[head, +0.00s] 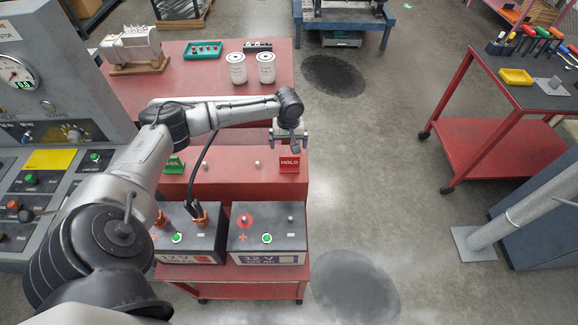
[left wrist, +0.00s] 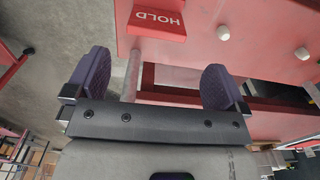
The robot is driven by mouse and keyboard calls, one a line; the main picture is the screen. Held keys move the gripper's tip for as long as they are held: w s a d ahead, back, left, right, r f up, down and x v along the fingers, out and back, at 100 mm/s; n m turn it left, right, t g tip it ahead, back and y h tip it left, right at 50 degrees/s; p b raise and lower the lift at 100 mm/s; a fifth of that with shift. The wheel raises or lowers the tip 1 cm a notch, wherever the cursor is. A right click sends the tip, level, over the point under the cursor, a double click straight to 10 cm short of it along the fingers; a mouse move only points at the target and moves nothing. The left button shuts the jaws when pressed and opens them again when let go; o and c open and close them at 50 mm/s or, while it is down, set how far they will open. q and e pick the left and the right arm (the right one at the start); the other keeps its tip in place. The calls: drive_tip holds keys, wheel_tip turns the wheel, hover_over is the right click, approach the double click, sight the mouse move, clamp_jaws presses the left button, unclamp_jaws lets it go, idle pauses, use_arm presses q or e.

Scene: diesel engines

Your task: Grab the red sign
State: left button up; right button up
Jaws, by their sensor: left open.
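The red sign (head: 289,164), lettered HOLD in white, stands on the right end of a red shelf in the head view. In the left wrist view the red sign (left wrist: 158,20) shows upside down at the top, beyond the fingertips. My left gripper (head: 291,140) is just above and behind the sign, apart from it. In the left wrist view my left gripper (left wrist: 155,80) has its two dark fingers wide apart with nothing held between them. My right gripper is not in view.
A green sign (head: 174,165) stands left on the same shelf. Two 12 V batteries (head: 268,238) sit in front. Two white filters (head: 266,68) stand on the red bench (head: 200,88) behind. A tool cart (head: 490,140) is at right, with clear floor between.

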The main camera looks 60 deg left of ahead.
sight(290, 167)
use_arm(q)
drive_tip(key=shift+w+d+f+b, duration=0.1)
drive_tip(key=shift+f+b, duration=0.3)
drive_tip(key=shift+f, duration=2.35)
drive_tip(key=shift+d+f+b, duration=0.1)
drive_tip(key=shift+f+b, duration=0.25)
drive_tip(key=shift+f, duration=2.4)
drive_tip(key=shift+c, duration=0.4)
drive_tip(key=c, duration=0.7)
